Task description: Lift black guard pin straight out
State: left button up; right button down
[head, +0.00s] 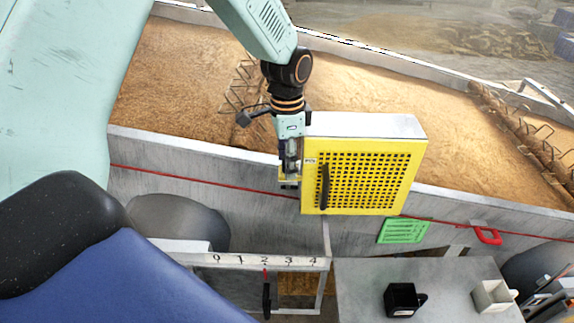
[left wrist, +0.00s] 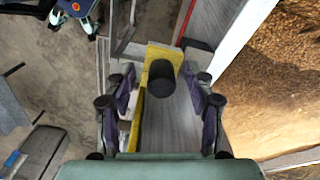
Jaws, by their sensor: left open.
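The black guard pin (left wrist: 161,75) shows in the left wrist view as a dark round knob, seen from above, on a yellow bracket (left wrist: 160,52). My left gripper (left wrist: 160,84) is open, with one finger on each side of the pin and visible gaps between. In the head view the left gripper (head: 289,178) points down at the left edge of the yellow perforated guard (head: 365,180). The pin is mostly hidden there by the gripper. The guard has a black handle (head: 325,187). My right gripper is not in view.
A long metal trough (head: 150,150) of grain lies behind the guard, with a red cord (head: 210,181) along its wall. A numbered rail (head: 290,262) has a black item hanging from it. A grey table (head: 360,285) holds a black cup-like block (head: 402,300) and a pale one (head: 492,297).

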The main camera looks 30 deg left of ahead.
pick_arm(q)
jog(key=shift+w+d, duration=0.15)
jog(key=shift+d, duration=0.1)
jog(key=shift+c, duration=0.3)
jog(key=shift+w+a+f, duration=0.1)
jog(key=shift+w, duration=0.05)
jog(key=c, duration=0.3)
jog(key=shift+a, duration=0.25)
jog(key=c, duration=0.3)
jog(key=shift+s+d, duration=0.2)
jog(key=c, duration=0.5)
jog(key=shift+d, duration=0.1)
grip_shut()
jog(key=shift+w, duration=0.1)
jog(key=shift+w, duration=0.1)
